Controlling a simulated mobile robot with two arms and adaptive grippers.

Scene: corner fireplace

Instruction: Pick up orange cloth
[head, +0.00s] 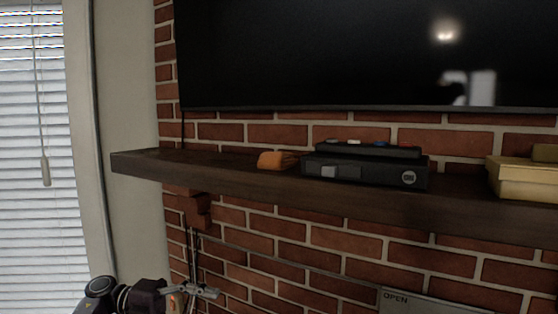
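The orange cloth (278,160) lies folded in a small bundle on the dark wooden mantel shelf (210,171), just left of a black box-like device. My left gripper (190,294) is at the bottom left of the head view, below the shelf and to the left of the cloth, well apart from it. It is partly cut off by the lower edge, and its fingers are hard to make out against the brick and thin rods. Nothing is visibly held in it. My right gripper is not in view.
The black device (365,173) with a flatter black item (367,149) on top stands right of the cloth. Tan boxes (522,178) sit at the far right. A large TV (330,55) hangs above. The shelf's left end is clear. Window blinds (35,150) are at left.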

